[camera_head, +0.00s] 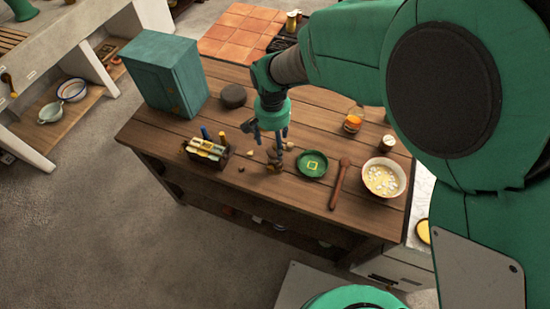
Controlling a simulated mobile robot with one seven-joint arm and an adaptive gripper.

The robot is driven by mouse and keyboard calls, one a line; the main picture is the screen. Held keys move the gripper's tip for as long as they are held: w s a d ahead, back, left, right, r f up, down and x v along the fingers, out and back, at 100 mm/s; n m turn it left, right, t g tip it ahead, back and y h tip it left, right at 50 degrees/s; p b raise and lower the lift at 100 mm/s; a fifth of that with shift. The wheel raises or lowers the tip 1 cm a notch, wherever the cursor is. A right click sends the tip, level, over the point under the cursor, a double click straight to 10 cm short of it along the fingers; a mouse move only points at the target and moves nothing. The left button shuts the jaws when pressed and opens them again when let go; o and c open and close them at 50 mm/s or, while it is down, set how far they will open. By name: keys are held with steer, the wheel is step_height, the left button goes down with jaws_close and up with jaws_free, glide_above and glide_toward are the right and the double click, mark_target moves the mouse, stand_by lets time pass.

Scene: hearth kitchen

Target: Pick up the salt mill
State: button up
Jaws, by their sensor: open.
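A small brown turned object (273,163), which looks like the salt mill, stands upright near the front edge of the wooden table. My gripper (269,138) points down directly over it, with its fingers apart. The fingers reach down to about the object's top and partly hide it. I cannot tell whether they touch it.
On the wooden table (240,205), a divided caddy (207,151) stands left of my gripper. A green plate (313,164), a wooden utensil (340,184) and a bowl (384,178) lie to the right. A teal cabinet (166,74) and a dark round object (233,96) stand behind left.

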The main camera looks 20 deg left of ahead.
mark_target(275, 158)
steer(key=shift+f+b, duration=0.4)
steer(key=shift+f, duration=1.95)
steer(key=shift+w+d+f+b, duration=0.1)
steer(key=shift+f+b, duration=0.7)
steer(key=shift+f, duration=1.8)
steer(key=c, duration=1.7)
